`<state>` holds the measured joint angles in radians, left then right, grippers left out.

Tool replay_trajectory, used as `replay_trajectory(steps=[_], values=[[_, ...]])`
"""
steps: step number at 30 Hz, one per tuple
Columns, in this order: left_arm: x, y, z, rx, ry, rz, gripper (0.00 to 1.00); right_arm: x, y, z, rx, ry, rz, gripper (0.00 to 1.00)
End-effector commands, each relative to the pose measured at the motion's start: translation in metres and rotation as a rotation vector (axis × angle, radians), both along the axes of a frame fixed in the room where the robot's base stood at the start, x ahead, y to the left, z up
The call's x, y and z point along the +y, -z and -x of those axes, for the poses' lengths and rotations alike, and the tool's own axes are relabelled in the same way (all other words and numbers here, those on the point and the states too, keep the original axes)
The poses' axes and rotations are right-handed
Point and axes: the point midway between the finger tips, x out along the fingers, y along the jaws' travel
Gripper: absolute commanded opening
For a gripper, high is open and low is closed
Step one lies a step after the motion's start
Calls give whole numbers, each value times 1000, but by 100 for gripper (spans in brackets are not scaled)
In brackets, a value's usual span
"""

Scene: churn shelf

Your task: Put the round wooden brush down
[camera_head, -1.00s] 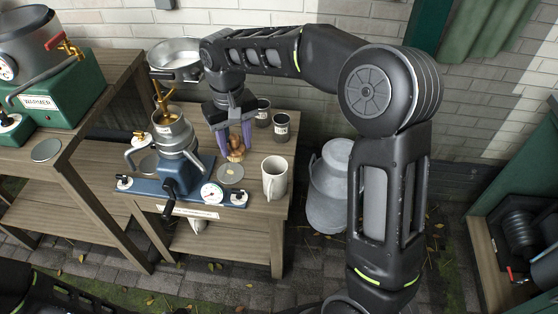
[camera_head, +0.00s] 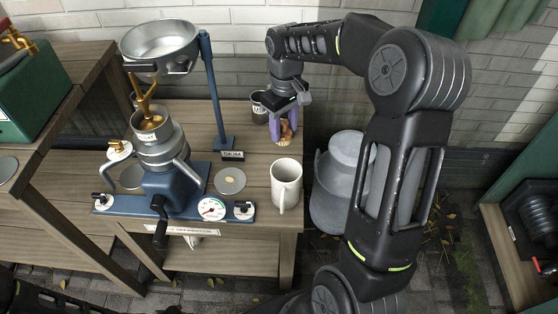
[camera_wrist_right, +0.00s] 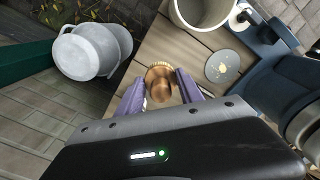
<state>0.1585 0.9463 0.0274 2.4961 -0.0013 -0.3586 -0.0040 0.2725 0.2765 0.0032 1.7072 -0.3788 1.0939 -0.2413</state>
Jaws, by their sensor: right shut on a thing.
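The round wooden brush (camera_head: 287,131) is between the purple fingers of my right gripper (camera_head: 284,124), near the right edge of the wooden table, behind the white mug. In the right wrist view the brush (camera_wrist_right: 159,80) shows its round brown top between the fingertips of my right gripper (camera_wrist_right: 160,92). The gripper is shut on it. The brush is low over the tabletop; I cannot tell whether it touches the wood. My left gripper is not in view.
A white mug (camera_head: 286,184) stands in front of the brush. A dark cup (camera_head: 260,108) is just left of the gripper. The blue-based separator (camera_head: 172,188) and its post (camera_head: 213,95) fill the table's left. A grey churn (camera_head: 340,185) stands right of the table.

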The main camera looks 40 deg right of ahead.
Motion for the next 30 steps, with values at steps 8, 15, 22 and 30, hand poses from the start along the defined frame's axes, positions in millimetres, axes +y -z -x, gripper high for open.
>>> replay_trajectory(steps=[8,15,22,30], values=[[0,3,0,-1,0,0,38,0,19,1,4,1,0,0],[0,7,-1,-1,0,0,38,1,58,0,3,1,-1,0],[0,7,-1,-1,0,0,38,0,62,0,0,2,0,0],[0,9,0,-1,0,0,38,1,78,1,3,1,-2,0]])
